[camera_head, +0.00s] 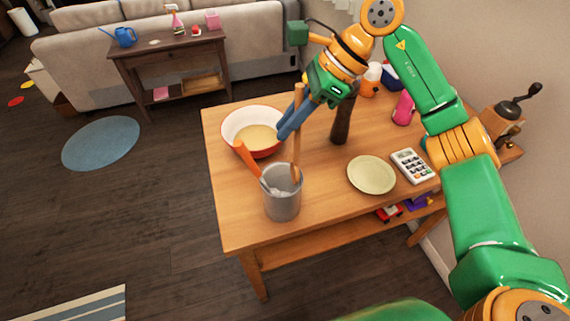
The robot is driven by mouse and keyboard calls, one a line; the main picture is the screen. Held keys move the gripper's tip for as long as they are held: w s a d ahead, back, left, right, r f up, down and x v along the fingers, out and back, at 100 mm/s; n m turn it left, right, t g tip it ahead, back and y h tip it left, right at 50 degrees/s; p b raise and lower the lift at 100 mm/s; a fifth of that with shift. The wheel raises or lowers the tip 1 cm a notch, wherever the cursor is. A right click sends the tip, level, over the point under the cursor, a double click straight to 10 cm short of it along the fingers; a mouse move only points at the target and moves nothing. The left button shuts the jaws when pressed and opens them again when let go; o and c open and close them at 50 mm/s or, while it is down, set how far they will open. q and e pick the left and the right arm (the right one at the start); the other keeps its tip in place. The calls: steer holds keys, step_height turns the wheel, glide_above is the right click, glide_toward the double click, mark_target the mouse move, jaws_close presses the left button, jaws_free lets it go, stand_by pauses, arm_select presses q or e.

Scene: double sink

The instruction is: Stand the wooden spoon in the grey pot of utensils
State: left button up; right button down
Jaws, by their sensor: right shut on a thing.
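The wooden spoon (297,150) is upright, in the blue fingers of my right gripper (292,122). The gripper is shut on it, above and behind the pot. The spoon's lower end reaches the mouth of the grey pot (283,207) at its right side and seems to be inside the rim; how deep it goes is hidden. The pot stands near the table's front left edge. A utensil with an orange handle (249,159) leans out of it to the left, with a grey utensil head beside it. My left gripper is not in view.
On the wooden table (235,225) are a red and white bowl (254,131) behind the pot, a dark pepper mill (342,122), a pale green plate (371,174), a calculator (411,166) and a pink bottle (403,108). A coffee grinder (503,124) stands at far right.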

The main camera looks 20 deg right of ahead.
step_height(320, 180, down, 9)
steer(key=p, duration=0.1)
steer(key=shift+a+f, duration=0.15)
steer(key=shift+a, duration=0.05)
steer(key=c, duration=0.9)
jaws_free()
steer(key=shift+o, duration=0.2)
steer(key=shift+r+p, duration=0.2)
steer(key=shift+p, duration=0.1)
steer(key=b+v, duration=0.2)
steer(key=v, duration=1)
